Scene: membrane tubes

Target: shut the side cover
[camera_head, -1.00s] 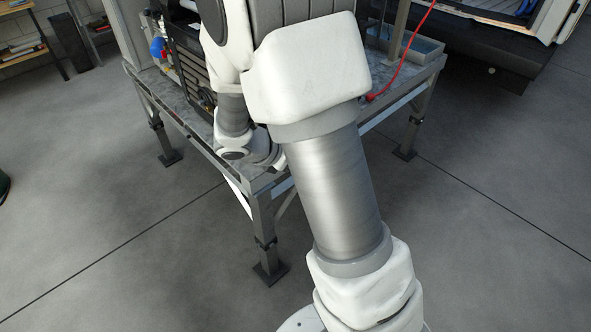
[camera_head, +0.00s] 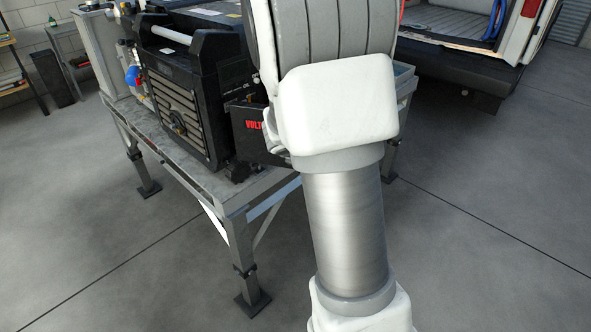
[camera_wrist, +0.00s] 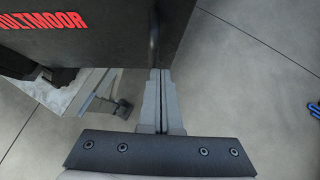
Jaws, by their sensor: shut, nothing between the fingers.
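The black side cover (camera_head: 256,143) with red lettering shows in the head view, at the right side of the black machine (camera_head: 186,92), standing out from its body. Its right part is hidden by my arm. In the wrist view the cover (camera_wrist: 118,40) fills the upper left, its edge running down near the fingertips. My gripper (camera_wrist: 161,72) is shut and empty, its tips at or just beside that edge. I cannot tell whether they touch it. My gripper is hidden in the head view.
The machine stands on a grey metal table (camera_head: 232,192) with legs. A blue valve fitting (camera_head: 133,76) is at its left. An open-backed van (camera_head: 465,55) stands behind at the right. The concrete floor (camera_head: 480,190) at the right is clear.

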